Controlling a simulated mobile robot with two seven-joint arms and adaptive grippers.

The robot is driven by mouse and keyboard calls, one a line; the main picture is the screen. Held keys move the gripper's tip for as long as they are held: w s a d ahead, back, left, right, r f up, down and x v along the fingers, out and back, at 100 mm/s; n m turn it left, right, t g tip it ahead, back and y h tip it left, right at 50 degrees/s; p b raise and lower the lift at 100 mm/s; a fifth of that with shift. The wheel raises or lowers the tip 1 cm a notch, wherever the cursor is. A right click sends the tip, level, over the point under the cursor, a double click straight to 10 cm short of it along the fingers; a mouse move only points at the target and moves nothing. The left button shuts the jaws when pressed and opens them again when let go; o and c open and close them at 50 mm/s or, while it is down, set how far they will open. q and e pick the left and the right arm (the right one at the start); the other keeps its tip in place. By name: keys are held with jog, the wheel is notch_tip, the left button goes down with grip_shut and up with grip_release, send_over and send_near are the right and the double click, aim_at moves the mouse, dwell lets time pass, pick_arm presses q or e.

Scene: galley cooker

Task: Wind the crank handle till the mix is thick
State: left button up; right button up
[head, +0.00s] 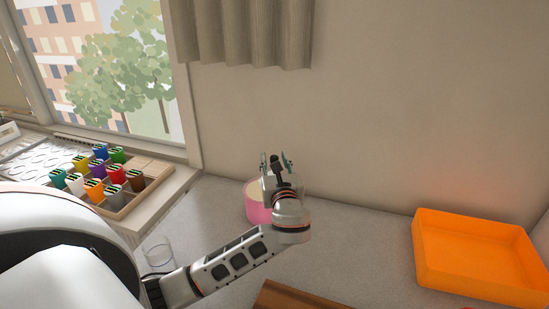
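A pink tub (257,213) with a pale cream-coloured top stands on the grey counter near the wall. My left gripper (276,159) is in front of its right side and hides part of it. The gripper's two fingers stand apart, pointing away toward the wall. A small dark upright piece shows between them, with gaps on both sides; I cannot tell whether it is the crank handle or part of my gripper. No crank handle is clearly visible, and the mix's thickness cannot be judged. My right gripper is not in view.
An orange tray (468,284) stands on the counter at right. A clear glass (158,253) is left of my forearm. A brown wooden item (290,298) lies at the bottom edge. Several coloured containers sit in a wooden tray (158,184) by the window. The counter between tub and orange tray is clear.

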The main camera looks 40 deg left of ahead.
pick_arm(q)
jog(key=shift+w+a, duration=0.3)
jog(key=shift+w, duration=0.05)
grip_shut()
jog(key=shift+h, duration=0.3)
